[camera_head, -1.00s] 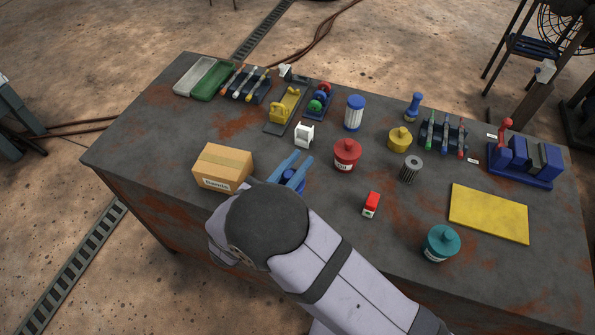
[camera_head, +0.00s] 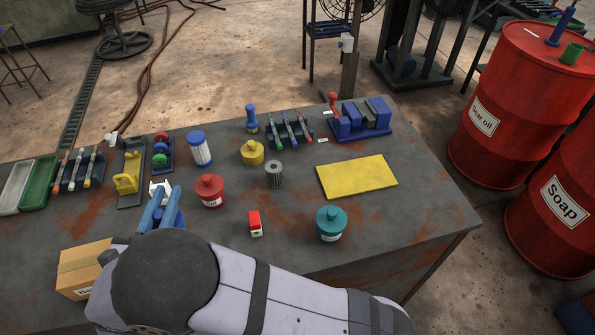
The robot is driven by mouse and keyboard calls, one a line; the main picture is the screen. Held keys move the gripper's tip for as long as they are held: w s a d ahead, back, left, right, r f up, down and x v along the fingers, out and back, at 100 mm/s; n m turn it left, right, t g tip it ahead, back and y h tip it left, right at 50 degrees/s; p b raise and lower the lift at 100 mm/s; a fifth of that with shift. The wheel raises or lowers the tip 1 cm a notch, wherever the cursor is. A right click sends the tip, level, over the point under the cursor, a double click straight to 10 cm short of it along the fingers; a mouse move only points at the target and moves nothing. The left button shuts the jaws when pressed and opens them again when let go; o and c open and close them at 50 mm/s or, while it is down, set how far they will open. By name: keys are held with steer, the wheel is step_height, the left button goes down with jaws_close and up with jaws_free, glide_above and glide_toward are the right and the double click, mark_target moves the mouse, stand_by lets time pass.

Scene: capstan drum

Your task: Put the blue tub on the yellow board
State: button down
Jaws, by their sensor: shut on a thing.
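The blue tub (camera_head: 179,219) is mostly hidden behind my gripper's fingers and my wrist; only parts of its darker blue body show. My gripper (camera_head: 167,190) has its two blue fingers shut on the tub, at the left-centre of the table. I cannot tell whether the tub touches the table. The yellow board (camera_head: 357,177) lies flat and bare on the right part of the table, well to the right of my gripper.
A red tub (camera_head: 209,190), a red-and-white small box (camera_head: 255,223), a grey ribbed cylinder (camera_head: 274,174) and a teal tub (camera_head: 330,223) stand between my gripper and the board. A carton (camera_head: 82,270) is at left. A blue vise-like block (camera_head: 360,121) stands behind the board.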

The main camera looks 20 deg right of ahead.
steer(key=w+d+m+g+h+b, duration=0.25)
steer(key=w+d, duration=0.25)
steer(key=d, duration=0.4)
steer(key=w+d+m+g+h+b, duration=0.2)
steer(key=w+d+h, duration=0.2)
steer(key=d, duration=0.5)
steer(key=w+d+m+g+h+b, duration=0.25)
steer(key=w+d, duration=0.25)
steer(key=d, duration=0.4)
steer(key=s+d+r+m+g+h+b, duration=0.1)
steer(key=s+d+m+g+h+b, duration=0.2)
steer(key=d, duration=1)
steer(key=d+m+g+h, duration=0.1)
steer(key=d+m+g, duration=0.3)
steer(key=d, duration=0.9)
step_height(320, 180, down, 10)
steer(key=shift+s+r+n+g, duration=0.15)
steer(key=shift+n+g, duration=0.15)
steer(key=shift+g, duration=0.1)
steer(key=c, duration=2)
jaws_free()
steer(key=shift+f, duration=0.25)
steer(key=o, duration=0.4)
